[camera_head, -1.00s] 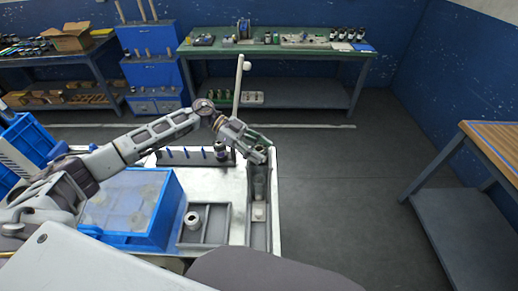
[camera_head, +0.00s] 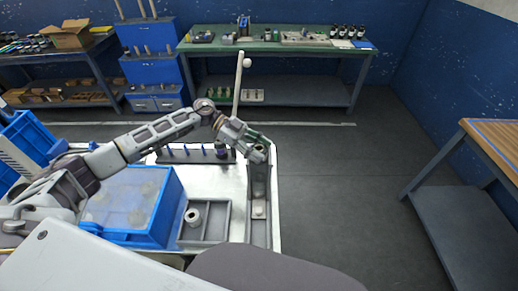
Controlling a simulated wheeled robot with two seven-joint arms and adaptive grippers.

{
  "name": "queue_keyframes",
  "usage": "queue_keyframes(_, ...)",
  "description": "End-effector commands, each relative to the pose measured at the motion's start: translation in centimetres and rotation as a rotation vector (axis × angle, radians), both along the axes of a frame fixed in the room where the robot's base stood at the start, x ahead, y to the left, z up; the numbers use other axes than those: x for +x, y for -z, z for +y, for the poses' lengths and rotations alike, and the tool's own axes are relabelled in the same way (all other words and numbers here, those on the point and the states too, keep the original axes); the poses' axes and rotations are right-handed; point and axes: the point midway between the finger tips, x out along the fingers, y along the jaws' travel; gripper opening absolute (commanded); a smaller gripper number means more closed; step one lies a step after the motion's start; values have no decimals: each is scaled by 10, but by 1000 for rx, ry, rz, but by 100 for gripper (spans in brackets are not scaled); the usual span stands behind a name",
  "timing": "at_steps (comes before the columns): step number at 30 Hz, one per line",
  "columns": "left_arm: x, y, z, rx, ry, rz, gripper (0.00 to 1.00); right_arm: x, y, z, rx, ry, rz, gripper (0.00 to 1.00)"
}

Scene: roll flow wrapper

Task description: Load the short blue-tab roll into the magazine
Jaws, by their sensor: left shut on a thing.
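My left gripper (camera_head: 260,153) is over the far end of a narrow grey upright channel, which looks like the magazine (camera_head: 259,190), at the right of the light worktop. It is shut on a small roll, mostly hidden by the fingers; I cannot tell its length or tab colour. Another grey roll (camera_head: 221,150) stands on a dark rack (camera_head: 172,156) with several blue pegs or tabs. A pale roll (camera_head: 193,217) stands in a grey divided tray (camera_head: 215,222). My right gripper is not in view.
A blue bin with a clear cover (camera_head: 165,212) stands left of the tray. A green-topped bench (camera_head: 280,45) is at the back and a wooden-topped table (camera_head: 497,145) at the right. The floor between is clear.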

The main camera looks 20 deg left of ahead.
Motion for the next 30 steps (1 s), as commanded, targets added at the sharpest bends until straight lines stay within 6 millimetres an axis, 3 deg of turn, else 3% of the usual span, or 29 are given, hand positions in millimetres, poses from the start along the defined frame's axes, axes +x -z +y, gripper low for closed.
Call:
queue_keyframes(2,-1,2,0,2,1,1,20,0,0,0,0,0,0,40)
queue_keyframes(3,-1,2,0,2,1,1,48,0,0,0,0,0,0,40)
queue_keyframes(9,-1,2,0,2,1,2,72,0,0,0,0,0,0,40)
queue_keyframes(22,0,1,2,3,0,2,72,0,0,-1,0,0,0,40)
queue_keyframes(30,3,-7,21,3,-1,1,72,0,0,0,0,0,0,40)
